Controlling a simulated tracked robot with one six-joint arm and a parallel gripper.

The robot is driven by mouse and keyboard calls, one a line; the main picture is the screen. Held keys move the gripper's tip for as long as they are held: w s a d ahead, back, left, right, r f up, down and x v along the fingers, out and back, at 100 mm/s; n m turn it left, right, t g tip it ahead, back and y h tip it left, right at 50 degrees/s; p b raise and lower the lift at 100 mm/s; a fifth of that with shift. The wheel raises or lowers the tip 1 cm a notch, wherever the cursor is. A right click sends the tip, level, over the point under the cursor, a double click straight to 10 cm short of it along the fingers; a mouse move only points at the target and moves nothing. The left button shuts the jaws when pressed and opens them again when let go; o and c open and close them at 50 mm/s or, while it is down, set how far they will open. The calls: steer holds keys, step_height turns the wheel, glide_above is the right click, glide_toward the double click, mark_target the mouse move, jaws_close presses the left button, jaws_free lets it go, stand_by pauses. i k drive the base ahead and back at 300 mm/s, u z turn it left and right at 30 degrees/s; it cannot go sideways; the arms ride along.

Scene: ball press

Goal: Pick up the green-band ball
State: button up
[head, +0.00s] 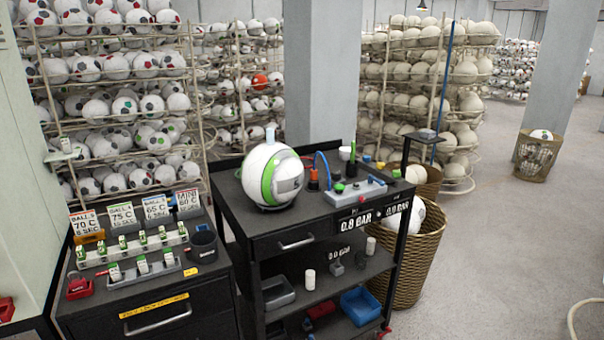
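A white ball with a green band (272,175) rests on the left part of the top of a black cart (325,228). A grey patch shows on its right side. The underside of the ball is hidden. My gripper is not in view.
A black cabinet (150,305) with small racks and signs stands left. A wicker basket (412,265) stands right of the cart. Open floor (500,250) lies further right.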

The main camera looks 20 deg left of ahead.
mark_target(272, 174)
steer(key=z, duration=0.4)
steer(key=i, duration=2.9)
steer(key=u, duration=1.7)
